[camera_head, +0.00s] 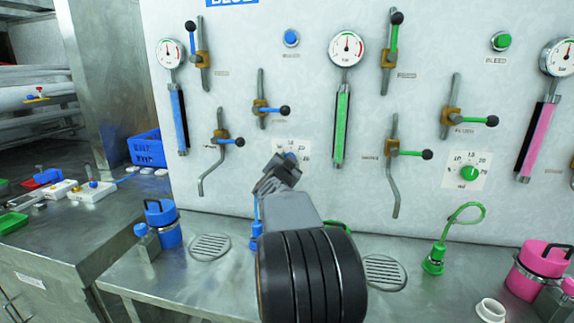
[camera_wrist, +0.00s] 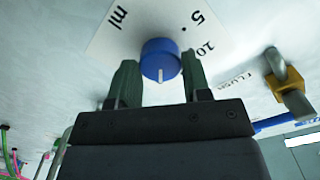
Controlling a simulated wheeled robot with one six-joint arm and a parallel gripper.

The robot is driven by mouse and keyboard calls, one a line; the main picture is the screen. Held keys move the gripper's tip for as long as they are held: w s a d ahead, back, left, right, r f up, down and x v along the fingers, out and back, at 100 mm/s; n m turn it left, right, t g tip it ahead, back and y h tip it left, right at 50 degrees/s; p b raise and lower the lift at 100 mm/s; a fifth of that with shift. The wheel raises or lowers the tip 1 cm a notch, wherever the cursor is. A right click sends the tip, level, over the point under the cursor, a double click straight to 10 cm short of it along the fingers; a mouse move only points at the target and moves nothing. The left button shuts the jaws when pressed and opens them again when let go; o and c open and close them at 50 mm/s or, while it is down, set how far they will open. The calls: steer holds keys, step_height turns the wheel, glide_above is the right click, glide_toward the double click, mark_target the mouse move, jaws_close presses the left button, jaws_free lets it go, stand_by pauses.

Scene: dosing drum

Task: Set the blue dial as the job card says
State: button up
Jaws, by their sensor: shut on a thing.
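The blue dial (camera_wrist: 160,55) is a round knob with a white pointer line, on a white scale plate (camera_wrist: 128,32) marked "ml", "5" and "10" in the wrist view. Its pointer line is at the lower edge of the knob, towards my gripper. My gripper (camera_wrist: 161,74) has one dark green finger on each side of the dial and is shut on it. In the head view my gripper (camera_head: 279,169) covers most of the dial and part of its plate (camera_head: 303,150). I cannot make out a job card in either view.
Blue-handled valves (camera_head: 268,109) and a gauge (camera_head: 171,53) are left of the dial. A green dial (camera_head: 470,173) and green-handled valves are to the right. Below, the steel bench holds a blue canister (camera_head: 165,224), drain grates (camera_head: 210,247) and a green hose (camera_head: 438,247).

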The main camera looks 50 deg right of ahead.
steer(key=o, duration=0.9)
steer(key=shift+o, duration=0.2)
steer(key=v, duration=1.4)
steer(key=shift+p, duration=0.45)
